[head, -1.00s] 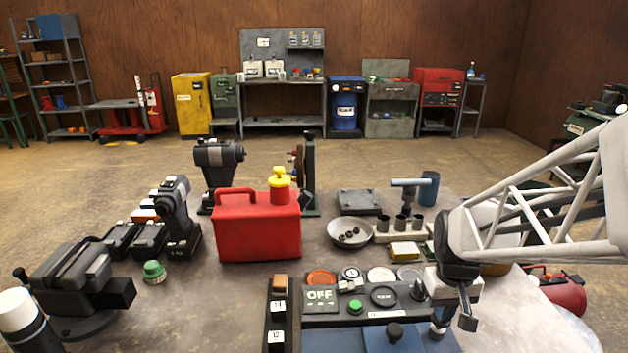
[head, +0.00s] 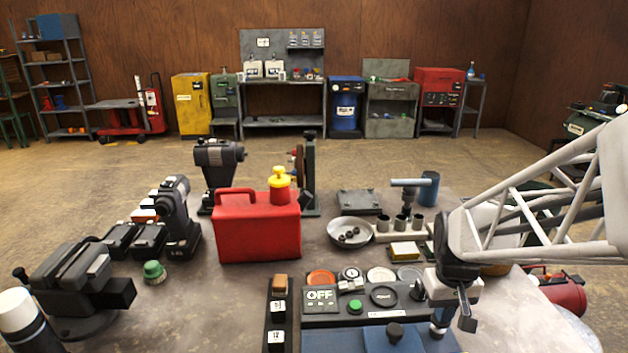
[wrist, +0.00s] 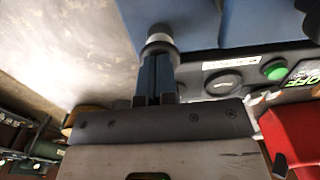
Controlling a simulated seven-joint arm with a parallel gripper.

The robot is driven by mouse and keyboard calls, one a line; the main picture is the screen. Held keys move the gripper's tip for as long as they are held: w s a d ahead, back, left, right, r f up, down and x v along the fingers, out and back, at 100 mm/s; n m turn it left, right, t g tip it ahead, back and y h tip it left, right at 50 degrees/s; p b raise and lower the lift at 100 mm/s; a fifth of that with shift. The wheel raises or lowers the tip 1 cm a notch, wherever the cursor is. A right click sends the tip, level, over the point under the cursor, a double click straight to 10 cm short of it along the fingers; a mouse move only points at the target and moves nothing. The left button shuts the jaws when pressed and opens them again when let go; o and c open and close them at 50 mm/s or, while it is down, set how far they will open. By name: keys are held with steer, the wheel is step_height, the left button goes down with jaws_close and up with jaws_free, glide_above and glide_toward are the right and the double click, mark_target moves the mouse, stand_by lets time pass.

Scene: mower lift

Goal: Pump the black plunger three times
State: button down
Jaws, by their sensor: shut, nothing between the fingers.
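A black-topped knob with a pale collar (head: 438,329) stands at the right edge of a blue box (head: 365,342) at the front of the bench. It looks like the plunger, but I cannot be sure. In the wrist view the knob (wrist: 158,34) is right at the tips of my fingers. My gripper (wrist: 157,62) is shut and empty, its fingers together and pointing at it. I cannot tell whether they touch. In the head view my gripper (head: 466,320) hangs just right of the knob. Another black knob (head: 395,332) sits on the blue box.
A control panel (head: 310,320) with an OFF display (head: 320,297), a green button (head: 355,306) and round dials lies behind the blue box. A red can (head: 258,232) stands farther left. A bowl (head: 351,230) and metal cups are behind the panel.

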steer(key=shift+r, duration=2.6)
steer(key=s+a+r+t, duration=0.2)
steer(key=s+a+r, duration=0.4)
steer(key=s+a, duration=0.3)
steer(key=s, duration=0.2)
steer(key=shift+s+a+t, duration=0.3)
steer(key=shift+s, duration=0.1)
steer(key=c, duration=1.8)
jaws_free()
